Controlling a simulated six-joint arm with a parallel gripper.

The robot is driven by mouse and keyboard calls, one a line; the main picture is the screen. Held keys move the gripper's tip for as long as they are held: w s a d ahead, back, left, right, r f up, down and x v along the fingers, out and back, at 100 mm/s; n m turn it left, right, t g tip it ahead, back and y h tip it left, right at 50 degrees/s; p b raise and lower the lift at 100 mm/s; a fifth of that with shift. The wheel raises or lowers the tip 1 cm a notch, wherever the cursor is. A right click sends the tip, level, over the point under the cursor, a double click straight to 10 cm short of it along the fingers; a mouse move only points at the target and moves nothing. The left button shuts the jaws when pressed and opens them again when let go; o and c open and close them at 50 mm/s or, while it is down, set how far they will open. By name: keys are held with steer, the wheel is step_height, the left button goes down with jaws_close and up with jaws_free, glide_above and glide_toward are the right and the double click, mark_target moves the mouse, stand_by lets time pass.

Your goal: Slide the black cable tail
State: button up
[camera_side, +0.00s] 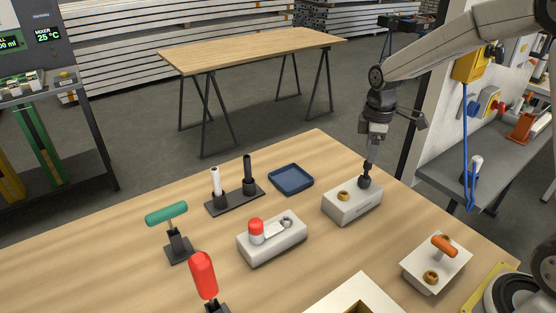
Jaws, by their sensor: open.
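A pale grey box (350,208) stands on the wooden table at the centre right. A black fitting with a short upright stem (365,182) sits at the back right of its top and may be the black cable tail. A brass ring (343,196) is on the same top, to the left. My gripper (369,163) points down directly over the black fitting, with its fingertips at or just above the stem. It is open; whether the fingers touch or straddle the stem is too small to tell.
Nearby stand a blue tray (291,179), a dark stand (236,199) with a white and a black rod, and a block with a red cap (256,231). A box with an orange handle (444,246) is at right. Green (166,214) and red (203,274) handles stand at left.

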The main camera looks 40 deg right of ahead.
mark_target(365, 176)
steer(key=shift+f, duration=1.85)
jaws_close()
